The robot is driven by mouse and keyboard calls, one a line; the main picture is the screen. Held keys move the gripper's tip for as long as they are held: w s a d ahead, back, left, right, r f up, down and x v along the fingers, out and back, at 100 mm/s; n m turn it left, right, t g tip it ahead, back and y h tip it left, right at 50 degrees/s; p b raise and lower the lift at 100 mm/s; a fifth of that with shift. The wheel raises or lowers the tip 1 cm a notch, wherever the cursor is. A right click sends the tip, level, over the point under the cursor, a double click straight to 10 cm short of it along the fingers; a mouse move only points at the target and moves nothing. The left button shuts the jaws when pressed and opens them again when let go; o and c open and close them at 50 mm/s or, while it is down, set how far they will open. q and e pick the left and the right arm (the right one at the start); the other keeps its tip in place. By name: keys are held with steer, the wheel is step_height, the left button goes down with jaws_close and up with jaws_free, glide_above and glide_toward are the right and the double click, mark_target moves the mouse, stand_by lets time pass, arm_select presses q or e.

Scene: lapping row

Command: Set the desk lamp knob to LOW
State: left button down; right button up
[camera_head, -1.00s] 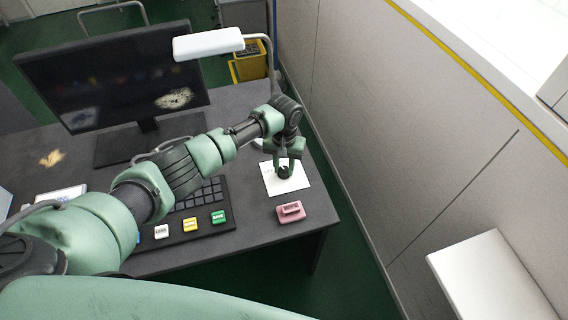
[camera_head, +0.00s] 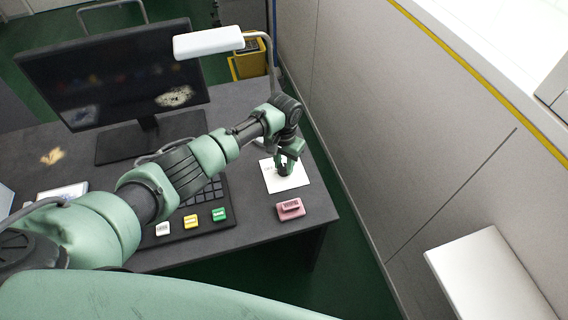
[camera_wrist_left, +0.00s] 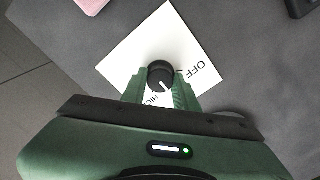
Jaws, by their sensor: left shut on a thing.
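The desk lamp (camera_head: 208,43) has a white head over the monitor's right edge and a thin curved arm. Its black round knob (camera_wrist_left: 160,74) stands on a white square card (camera_wrist_left: 134,56), which also shows on the desk in the head view (camera_head: 298,182). In the left wrist view the knob's white pointer line aims toward the picture's bottom, slightly right. "OFF" is printed right of the knob; part of "HIGH" shows at lower left. My left gripper (camera_wrist_left: 160,86) is shut on the knob, one finger each side.
A pink block (camera_head: 290,209) lies near the desk's front right corner. A dark keypad (camera_head: 208,228) with white, yellow and green buttons is left of it. The monitor (camera_head: 115,75) stands behind. A grey wall panel (camera_head: 400,130) rises beyond the desk's right edge.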

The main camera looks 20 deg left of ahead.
mark_target(284, 166)
arm_select(q)
steer(key=shift+w+r, duration=0.1)
steer(key=c, duration=1.1)
jaws_free()
step_height(284, 166, up, 8)
steer(key=shift+f, duration=0.1)
